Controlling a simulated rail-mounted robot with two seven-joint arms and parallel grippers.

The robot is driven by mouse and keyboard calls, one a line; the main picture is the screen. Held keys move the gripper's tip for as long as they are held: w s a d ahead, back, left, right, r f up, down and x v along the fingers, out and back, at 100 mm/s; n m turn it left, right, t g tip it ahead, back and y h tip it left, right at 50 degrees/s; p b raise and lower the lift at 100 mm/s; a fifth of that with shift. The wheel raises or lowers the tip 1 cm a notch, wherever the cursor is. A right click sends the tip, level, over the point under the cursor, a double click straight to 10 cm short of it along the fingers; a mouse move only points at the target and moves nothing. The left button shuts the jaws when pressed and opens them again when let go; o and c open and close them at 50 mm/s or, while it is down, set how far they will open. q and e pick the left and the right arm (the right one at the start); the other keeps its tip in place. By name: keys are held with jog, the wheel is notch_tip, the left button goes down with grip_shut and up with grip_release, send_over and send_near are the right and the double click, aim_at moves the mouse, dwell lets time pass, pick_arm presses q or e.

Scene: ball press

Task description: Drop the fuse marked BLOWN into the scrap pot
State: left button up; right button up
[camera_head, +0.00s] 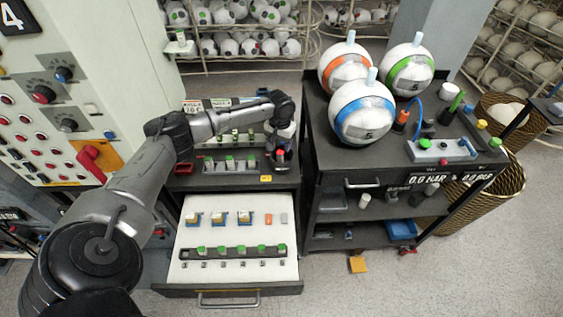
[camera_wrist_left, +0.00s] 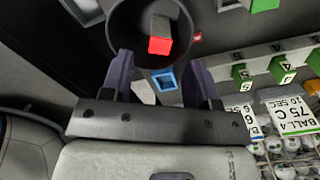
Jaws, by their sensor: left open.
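My left gripper (camera_head: 283,140) points down at the right end of the upper bench. Its fingers (camera_wrist_left: 160,85) are apart in the left wrist view, with nothing gripped between them. A red-ended grey fuse (camera_wrist_left: 160,44) shows within the round rim of a dark pot (camera_wrist_left: 118,22), beyond the fingertips. Its red end (camera_head: 281,153) also shows below the gripper in the head view. I cannot read any mark on it, nor tell how deep it sits. Green-topped fuses (camera_head: 230,162) stand in a grey rack left of it. My right gripper is not in view.
An open drawer (camera_head: 187,275) below holds a dark rail with green fuses (camera_head: 240,250) and several small parts. A dark cart (camera_head: 318,130) on the right carries three balls. A control panel (camera_head: 60,90) stands at left. A blue square piece (camera_wrist_left: 165,80) lies near the pot.

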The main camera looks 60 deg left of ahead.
pick_arm(q)
notch_tip(320, 180, up, 14)
jog(key=shift+f+p, duration=0.25)
jog(key=shift+p, duration=0.1)
dwell(0.7)
